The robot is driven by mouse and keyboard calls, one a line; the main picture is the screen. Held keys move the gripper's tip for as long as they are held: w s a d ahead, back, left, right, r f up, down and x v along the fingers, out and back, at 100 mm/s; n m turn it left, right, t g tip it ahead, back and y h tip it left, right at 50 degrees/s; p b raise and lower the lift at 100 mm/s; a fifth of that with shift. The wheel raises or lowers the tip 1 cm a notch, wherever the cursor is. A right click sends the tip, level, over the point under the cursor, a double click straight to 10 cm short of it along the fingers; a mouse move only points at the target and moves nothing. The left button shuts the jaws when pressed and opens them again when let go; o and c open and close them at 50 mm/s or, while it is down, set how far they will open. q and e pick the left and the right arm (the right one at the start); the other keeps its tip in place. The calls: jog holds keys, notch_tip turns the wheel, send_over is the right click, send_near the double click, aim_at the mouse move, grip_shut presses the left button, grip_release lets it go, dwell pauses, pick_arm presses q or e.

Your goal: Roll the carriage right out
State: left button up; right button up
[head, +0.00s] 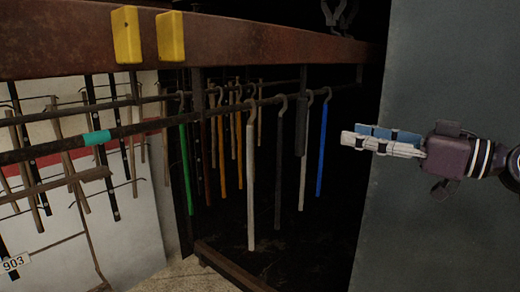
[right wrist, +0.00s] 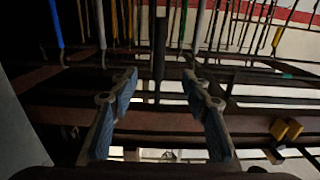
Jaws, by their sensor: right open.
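The carriage is not clearly told apart from the rack; a dark rail (head: 130,128) with a teal band (head: 97,137) runs into the dark bay, and rods hang on hooks from the bars. A thick dark upright grip-like piece (head: 301,125) hangs among them near the inner end. My right gripper (head: 352,138) is open and empty, right of the hanging rods, pointing left. In the right wrist view, which looks upside down, its blue-padded fingers (right wrist: 160,80) stand apart, with a dark upright post (right wrist: 159,55) seen between them; whether they are level with it I cannot tell. My left gripper is not in view.
A rusty beam (head: 240,38) with two yellow blocks (head: 171,37) crosses above. A grey panel (head: 450,220) stands at the right behind my arm. A rusty low sill (head: 232,268) edges the bay floor. A white wall panel (head: 130,235) with more hanging rods is at left.

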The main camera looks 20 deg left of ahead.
jog(key=shift+w+a, duration=0.1)
jog(key=shift+p+x, duration=1.95)
jog(key=shift+x, duration=4.85)
jog(key=shift+f, duration=0.1)
grip_shut()
